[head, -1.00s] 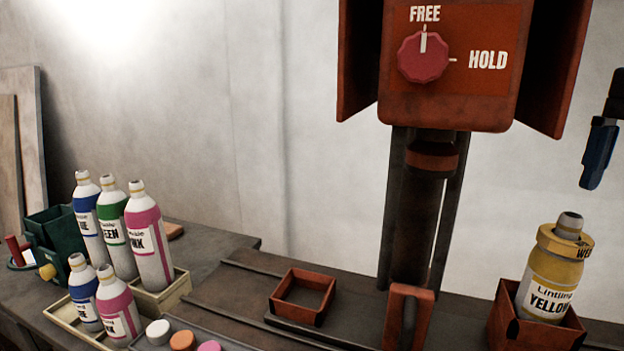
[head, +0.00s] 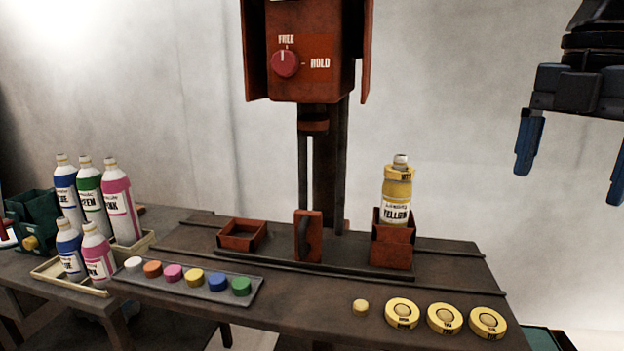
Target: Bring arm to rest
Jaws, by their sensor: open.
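My gripper (head: 571,165) is at the upper right in the head view, pointing down. Its two blue fingers are wide apart with nothing between them. It hangs in the air to the right of the red machine (head: 310,55) and well above the table (head: 350,295). The machine's red knob (head: 285,63) has its white mark pointing up at FREE. A yellow bottle (head: 397,205) with a yellow collar (head: 398,173) stands upright in a red square holder (head: 391,250), apart from my gripper.
An empty red holder (head: 242,236) is left of the red handle (head: 307,236). Several bottles stand in cream trays (head: 75,277) at left. A grey tray (head: 215,293) holds several coloured caps. Yellow discs (head: 445,318) and a small yellow cap (head: 361,307) lie at the front right.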

